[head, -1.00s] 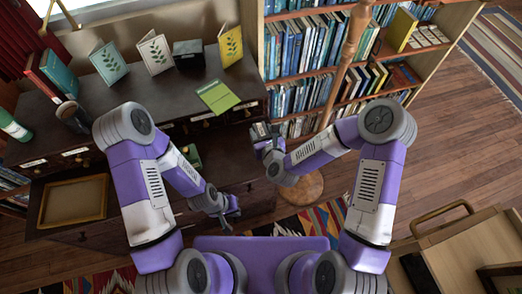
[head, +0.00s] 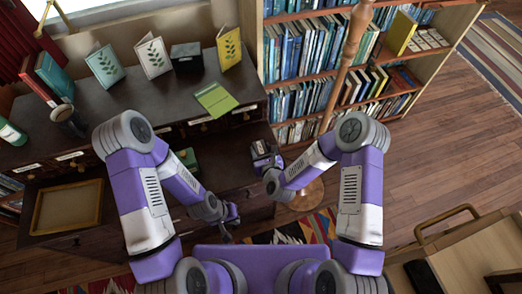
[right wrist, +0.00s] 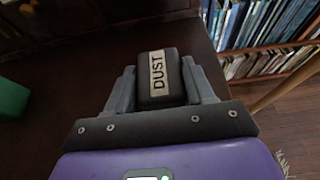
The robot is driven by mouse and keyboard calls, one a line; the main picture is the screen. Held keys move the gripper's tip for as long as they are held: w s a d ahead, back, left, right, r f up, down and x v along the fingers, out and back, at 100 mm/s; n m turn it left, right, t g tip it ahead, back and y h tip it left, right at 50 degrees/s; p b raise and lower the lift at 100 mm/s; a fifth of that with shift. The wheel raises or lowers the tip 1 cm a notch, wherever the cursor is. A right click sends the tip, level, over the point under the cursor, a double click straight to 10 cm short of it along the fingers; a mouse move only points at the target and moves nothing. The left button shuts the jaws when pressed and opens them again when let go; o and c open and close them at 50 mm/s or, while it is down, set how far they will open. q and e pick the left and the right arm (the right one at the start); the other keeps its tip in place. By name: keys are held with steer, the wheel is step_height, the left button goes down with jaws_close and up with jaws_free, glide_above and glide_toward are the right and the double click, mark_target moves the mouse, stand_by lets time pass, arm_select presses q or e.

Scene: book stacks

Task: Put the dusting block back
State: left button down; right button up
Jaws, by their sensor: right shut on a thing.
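The dusting block (right wrist: 158,78) is a dark block with a pale label reading DUST. My right gripper (right wrist: 163,88) is shut on it, with one finger on each side. In the head view the block (head: 259,147) shows small at the tip of my right gripper (head: 264,157), in front of the dark desk (head: 150,95) and left of the wooden post. My left gripper (head: 230,218) is low, near the desk's lower front; its fingers are too small to tell open from shut.
Several upright cards, a dark box (head: 187,57) and a flat green booklet (head: 215,99) are on the desk. A wooden tray (head: 40,232) lies at lower left. A green thing (head: 187,158) is on the lower level. A wooden post (head: 345,65) stands before the bookcase (head: 310,72).

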steer(key=shift+f, duration=0.2)
steer(key=o, duration=1)
steer(key=shift+o, duration=0.2)
steer(key=shift+r, duration=0.15)
